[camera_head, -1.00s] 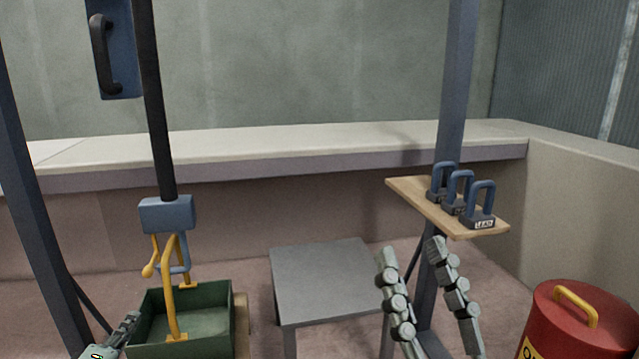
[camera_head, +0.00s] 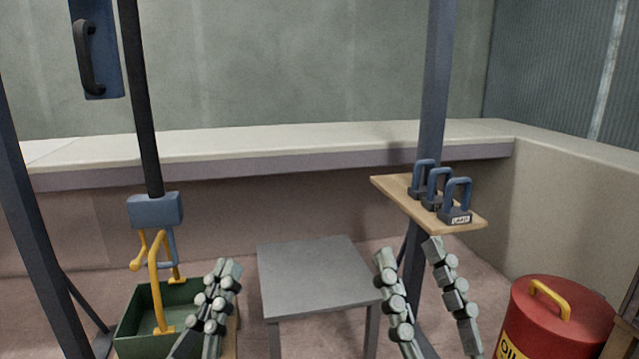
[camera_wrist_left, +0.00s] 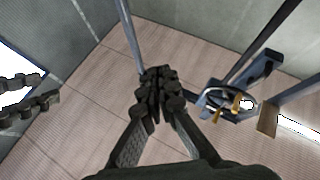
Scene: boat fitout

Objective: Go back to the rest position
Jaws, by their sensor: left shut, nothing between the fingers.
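My left gripper (camera_head: 226,272) is in the lower middle-left of the head view, in front of the right side of the green bin. Its fingers are together and empty; they also show shut in the left wrist view (camera_wrist_left: 157,75). My right gripper (camera_head: 409,250) is at the lower right of centre, its two fingers spread apart with nothing between them. It stands in front of the post, below the small wooden shelf.
A grey table (camera_head: 315,280) stands between the grippers. A wooden shelf (camera_head: 390,186) holds blue-handled lead weights (camera_head: 455,205). A red oil drum (camera_head: 570,320) is at right.

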